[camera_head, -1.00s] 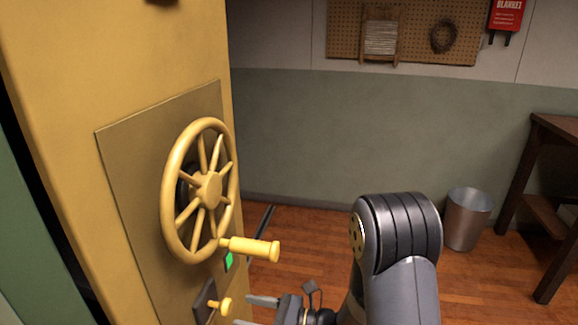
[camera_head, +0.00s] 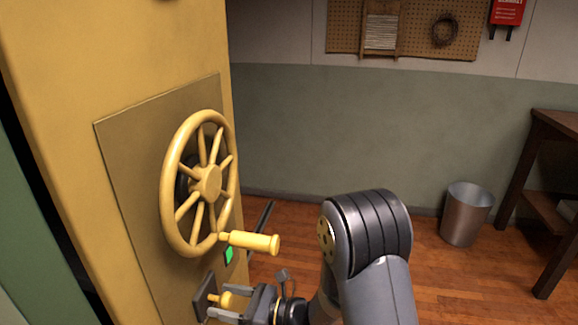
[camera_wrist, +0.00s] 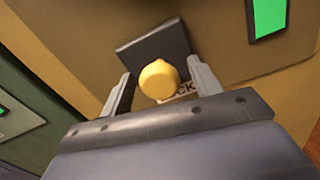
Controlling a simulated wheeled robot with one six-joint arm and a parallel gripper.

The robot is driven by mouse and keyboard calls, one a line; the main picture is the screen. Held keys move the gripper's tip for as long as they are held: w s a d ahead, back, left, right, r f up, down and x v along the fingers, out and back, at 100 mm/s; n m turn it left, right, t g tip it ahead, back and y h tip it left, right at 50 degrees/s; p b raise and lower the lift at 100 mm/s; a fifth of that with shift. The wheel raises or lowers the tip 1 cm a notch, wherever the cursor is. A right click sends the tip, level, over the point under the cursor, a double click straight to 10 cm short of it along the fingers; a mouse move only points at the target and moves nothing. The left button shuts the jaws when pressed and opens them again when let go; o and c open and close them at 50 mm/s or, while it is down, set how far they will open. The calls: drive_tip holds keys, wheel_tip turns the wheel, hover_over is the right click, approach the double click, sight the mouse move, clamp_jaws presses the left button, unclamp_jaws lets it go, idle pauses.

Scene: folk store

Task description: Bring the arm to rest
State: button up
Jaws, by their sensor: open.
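My gripper (camera_head: 224,302) is at the bottom of the head view, against the front of the yellow cabinet (camera_head: 120,60). Its two fingers are apart on either side of a small yellow knob (camera_head: 226,299) on a dark plate (camera_head: 204,297). In the wrist view, the round knob (camera_wrist: 158,80) sits between the open fingers (camera_wrist: 160,84), with gaps at both sides. The dark plate (camera_wrist: 155,52) is behind it, and part of a label (camera_wrist: 186,88) shows, mostly hidden. Above is a yellow spoked wheel (camera_head: 207,182) with a handle (camera_head: 252,243).
A green light (camera_head: 229,254) is just above the knob; it also shows in the wrist view (camera_wrist: 268,17). A metal bin (camera_head: 466,214) and a dark wooden table (camera_head: 555,125) stand at the right. The wooden floor (camera_head: 430,275) between is open.

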drive_tip(key=shift+a, duration=0.1)
drive_tip(key=p+v, duration=0.1)
drive_tip(key=v, duration=1.3)
drive_tip(key=s+d+f+n+g+h+b, duration=0.1)
drive_tip(key=s+f+n+g+h+b, duration=0.65)
drive_tip(key=s+n, duration=0.5)
drive_tip(key=s+d+f+n+t+h+b, duration=0.3)
drive_tip(key=s+d+f+n+h+b, duration=0.3)
drive_tip(key=d, duration=0.6)
wheel_tip(320, 180, down, 4)
drive_tip(key=n+h+b, duration=0.2)
drive_tip(key=b, duration=0.1)
drive_tip(key=shift+f+h, duration=0.25)
drive_tip(key=shift+h, duration=0.1)
